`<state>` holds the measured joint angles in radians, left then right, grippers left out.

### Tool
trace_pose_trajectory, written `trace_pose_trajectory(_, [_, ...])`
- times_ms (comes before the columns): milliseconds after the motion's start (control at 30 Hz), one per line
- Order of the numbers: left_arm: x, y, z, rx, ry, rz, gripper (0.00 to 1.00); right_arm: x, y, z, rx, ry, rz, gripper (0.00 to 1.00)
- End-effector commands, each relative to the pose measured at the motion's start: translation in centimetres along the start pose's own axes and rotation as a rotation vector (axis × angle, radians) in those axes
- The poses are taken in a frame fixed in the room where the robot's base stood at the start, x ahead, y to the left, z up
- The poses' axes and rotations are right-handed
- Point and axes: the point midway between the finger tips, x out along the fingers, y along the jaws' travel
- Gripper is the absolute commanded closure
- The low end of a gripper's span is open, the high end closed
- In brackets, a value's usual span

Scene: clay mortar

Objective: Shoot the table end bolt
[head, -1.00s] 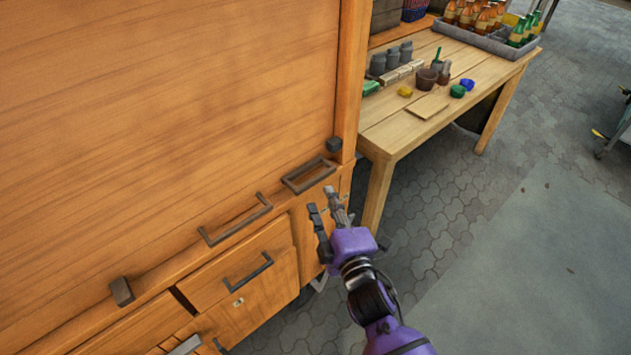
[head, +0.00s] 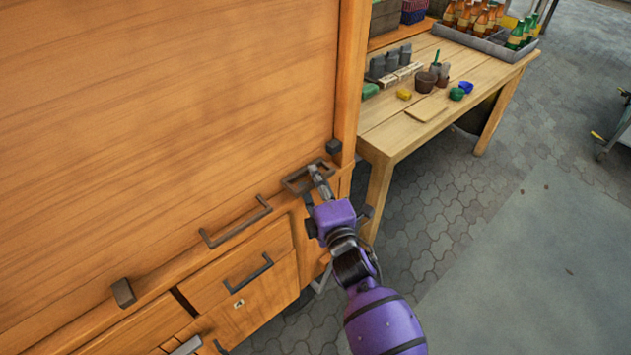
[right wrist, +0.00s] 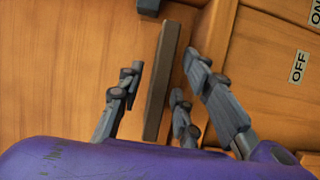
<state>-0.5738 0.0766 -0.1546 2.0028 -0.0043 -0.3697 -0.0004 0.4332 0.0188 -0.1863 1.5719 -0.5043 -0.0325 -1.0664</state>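The wooden cabinet (head: 150,110) has a dark rectangular metal loop (head: 299,183) on the ledge at its right end, close to a small dark block (head: 334,146). I cannot tell which of these is the bolt. My right gripper (head: 317,183) is at the loop and hides part of it. In the right wrist view, a dark flat bar (right wrist: 164,82) stands between the spread fingers of my right gripper (right wrist: 165,75). The fingers are open on both sides of the bar, with gaps visible. My left gripper is not in view.
Another handle (head: 236,222) and a second dark block (head: 123,292) sit left along the ledge, above a drawer handle (head: 248,272). A wooden table (head: 395,137) with pots and bottles stands behind on the right. OFF (right wrist: 298,67) and ON labels show in the wrist view.

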Motion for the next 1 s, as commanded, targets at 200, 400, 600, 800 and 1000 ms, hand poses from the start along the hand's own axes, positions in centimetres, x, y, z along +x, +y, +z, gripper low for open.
trace_pose_trajectory(200, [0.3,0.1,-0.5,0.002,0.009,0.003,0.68,0.0,0.0,0.0,0.000,0.000,0.000,0.77])
trace_pose_trajectory(400, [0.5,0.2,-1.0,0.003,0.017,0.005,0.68,0.0,0.0,0.0,0.001,0.000,0.000,1.00])
trace_pose_trajectory(600, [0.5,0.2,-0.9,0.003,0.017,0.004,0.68,0.0,0.0,0.0,0.001,0.000,0.000,1.00])
trace_pose_trajectory(800, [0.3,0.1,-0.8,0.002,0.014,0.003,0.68,0.5,0.1,1.3,-0.005,0.000,0.002,1.00])
trace_pose_trajectory(1000, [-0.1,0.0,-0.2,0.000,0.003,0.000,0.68,1.8,0.1,4.4,-0.003,0.000,0.001,1.00])
